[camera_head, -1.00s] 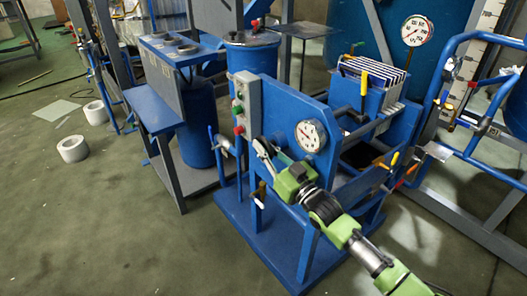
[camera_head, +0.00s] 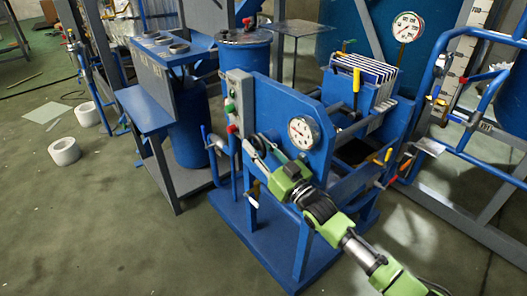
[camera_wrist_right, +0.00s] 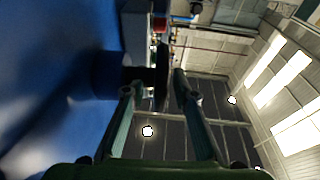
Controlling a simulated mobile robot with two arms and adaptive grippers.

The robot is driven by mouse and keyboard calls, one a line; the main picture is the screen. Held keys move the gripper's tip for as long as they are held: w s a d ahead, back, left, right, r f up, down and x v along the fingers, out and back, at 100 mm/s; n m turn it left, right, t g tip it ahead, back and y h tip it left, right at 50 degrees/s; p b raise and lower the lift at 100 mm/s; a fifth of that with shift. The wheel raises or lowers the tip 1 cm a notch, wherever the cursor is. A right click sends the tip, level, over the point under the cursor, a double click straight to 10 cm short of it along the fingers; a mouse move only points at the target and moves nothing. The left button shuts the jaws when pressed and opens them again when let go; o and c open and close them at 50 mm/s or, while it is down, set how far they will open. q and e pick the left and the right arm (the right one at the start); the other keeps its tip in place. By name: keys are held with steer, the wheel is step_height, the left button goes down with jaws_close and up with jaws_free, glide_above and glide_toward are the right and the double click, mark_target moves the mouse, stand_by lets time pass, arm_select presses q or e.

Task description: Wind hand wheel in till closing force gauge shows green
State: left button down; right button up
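The blue press frame stands in the middle of the head view, with a round white gauge (camera_head: 304,132) on its front panel. The gauge's needle and coloured zones are too small to read. The dark hand wheel (camera_head: 262,143) is left of the gauge, partly hidden by my right gripper (camera_head: 266,154). In the right wrist view, the wheel's dark rim (camera_wrist_right: 162,75) shows edge-on between the fingertips of my right gripper (camera_wrist_right: 156,82). The fingers are apart, with gaps beside the rim. Whether one finger touches it is unclear. My left gripper is out of view.
A grey button box (camera_head: 237,103) is on the press's left edge. Filter plates (camera_head: 368,67) sit in the frame behind the panel. Yellow-handled valves (camera_head: 388,155) stick out at the right. A blue bench (camera_head: 147,110) stands to the left. The floor in front is clear.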

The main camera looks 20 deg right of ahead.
steer(key=v, duration=1.1)
steer(key=shift+s, duration=0.4)
steer(key=shift+d, duration=0.1)
